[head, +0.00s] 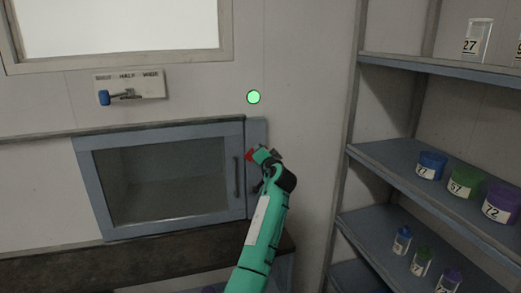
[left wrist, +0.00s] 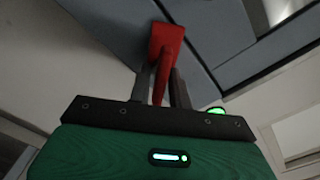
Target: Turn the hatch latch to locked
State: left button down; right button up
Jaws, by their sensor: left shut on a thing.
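The hatch (head: 160,180) is a blue-grey framed door with a dark window, and it looks closed. The red latch (head: 249,155) sits on the frame at the hatch's right side, mostly hidden by my left gripper (head: 262,155). In the left wrist view the red latch (left wrist: 167,42) has a wide end and a narrow bar running down between the fingers. My left gripper (left wrist: 161,88) is shut on that bar. The latch's exact angle is hard to tell in the head view. My right gripper is in neither view.
A round green light (head: 254,97) is on the wall above the latch. A white plate with a blue-knobbed lever (head: 104,97) is at upper left. Shelves (head: 400,160) with numbered jars stand at right. A dark counter (head: 150,262) lies below the hatch.

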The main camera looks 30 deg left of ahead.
pick_arm(q)
jog(key=m+p, duration=0.3)
jog(key=m, duration=0.2)
jog(key=shift+f+m+p, duration=0.15)
jog(key=shift+m+p, duration=0.7)
jog(key=shift+m, duration=0.55)
jog(key=c, duration=1.5)
grip_release()
jog(key=shift+f, duration=0.1)
jog(key=shift+d, duration=0.1)
jog(key=b+v, duration=0.4)
jog(key=v, duration=0.9)
jog(key=shift+s+d, duration=0.15)
jog(key=shift+s, duration=0.1)
